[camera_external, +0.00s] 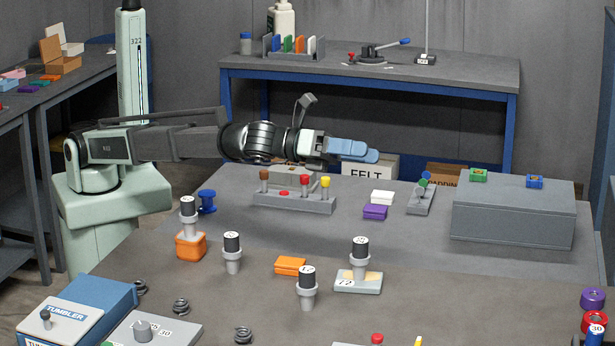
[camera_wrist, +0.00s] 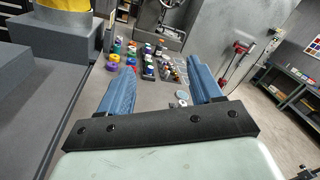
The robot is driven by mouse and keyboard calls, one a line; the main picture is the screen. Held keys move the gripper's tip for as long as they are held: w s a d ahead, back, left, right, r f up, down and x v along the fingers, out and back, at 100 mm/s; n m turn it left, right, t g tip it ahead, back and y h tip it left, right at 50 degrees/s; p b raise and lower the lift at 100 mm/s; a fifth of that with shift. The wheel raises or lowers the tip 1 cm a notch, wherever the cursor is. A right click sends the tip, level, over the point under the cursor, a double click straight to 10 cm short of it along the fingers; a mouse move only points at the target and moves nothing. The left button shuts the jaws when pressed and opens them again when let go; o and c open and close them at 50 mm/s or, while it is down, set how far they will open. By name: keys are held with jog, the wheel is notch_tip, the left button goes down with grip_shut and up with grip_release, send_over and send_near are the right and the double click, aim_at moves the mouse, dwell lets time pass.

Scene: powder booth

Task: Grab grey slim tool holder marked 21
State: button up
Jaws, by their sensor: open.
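Several slim grey tool holders with black, white-marked tops stand upright in the external view. One is on an orange block (camera_external: 191,246) at the left, a second holder (camera_external: 232,258) is on the bare table, a third holder (camera_external: 307,292) is nearer the front, and a fourth holder (camera_external: 360,262) stands on a pale plate (camera_external: 358,284) that seems marked 12. Their top marks are too small to read surely, so I cannot tell which is 21. My gripper (camera_external: 353,149) is open and empty, high above the table's back edge; its blue fingers are spread in the wrist view (camera_wrist: 162,72).
A grey rack (camera_external: 294,203) with colored knobs stands behind the holders. An orange box (camera_external: 290,265) and dark springs (camera_external: 181,306) lie among them. A large grey box (camera_external: 513,220) fills the back right. The blue tumbler (camera_external: 75,308) is front left. Table right of the holders is mostly clear.

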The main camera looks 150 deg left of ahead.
jog(key=w+a+r+n+g, duration=0.1)
jog(key=w+a+n+g, duration=0.1)
jog(key=w+n+g, duration=0.15)
jog(key=g+h, duration=1.1)
send_over(307, 269)
notch_tip(307, 269, down, 11)
jog(key=shift+n, duration=0.45)
notch_tip(307, 269, down, 14)
jog(key=shift+w, duration=0.1)
grip_shut()
